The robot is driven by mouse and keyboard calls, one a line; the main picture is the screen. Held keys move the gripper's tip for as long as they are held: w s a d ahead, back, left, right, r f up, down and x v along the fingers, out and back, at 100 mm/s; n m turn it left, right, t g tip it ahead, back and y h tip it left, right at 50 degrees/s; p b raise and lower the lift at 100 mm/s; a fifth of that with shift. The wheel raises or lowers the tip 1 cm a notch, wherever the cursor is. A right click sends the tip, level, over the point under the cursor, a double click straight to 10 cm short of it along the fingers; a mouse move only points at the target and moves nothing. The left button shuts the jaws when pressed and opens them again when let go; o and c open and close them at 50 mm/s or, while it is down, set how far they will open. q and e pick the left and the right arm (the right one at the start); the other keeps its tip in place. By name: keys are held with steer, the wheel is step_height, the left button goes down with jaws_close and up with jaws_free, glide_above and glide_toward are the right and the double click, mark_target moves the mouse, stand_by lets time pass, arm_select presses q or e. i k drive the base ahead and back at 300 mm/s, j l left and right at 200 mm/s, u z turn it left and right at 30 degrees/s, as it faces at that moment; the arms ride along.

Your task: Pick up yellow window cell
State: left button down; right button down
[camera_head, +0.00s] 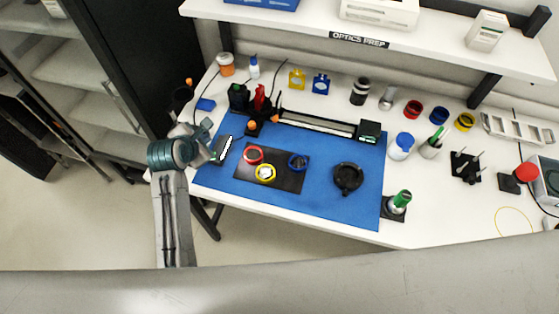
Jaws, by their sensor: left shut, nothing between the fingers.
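The yellow window cell (265,173) is a small yellow ring with a pale centre. It lies on the black mat (283,184) on the blue bench cover, between a red ring (253,155) and a blue ring (298,161). My left gripper (217,155) is at the left edge of the bench, left of the black mat and apart from the yellow cell. It is shut and holds nothing. Its fingertips are small and close to a dark device with a pale face (224,148). My right gripper is not in view.
A black round holder (348,177) stands right of the mat. A long rail (318,124) lies behind it. Bottles and a green-topped item (400,201) stand around the blue cover. A shelf (400,40) overhangs the back.

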mark_target(264, 174)
steer(key=l+u, duration=0.2)
steer(key=l, duration=0.35)
steer(key=k+l+u, duration=0.2)
steer(key=l, duration=0.3)
steer(key=l+u, duration=0.2)
steer(key=l, duration=0.3)
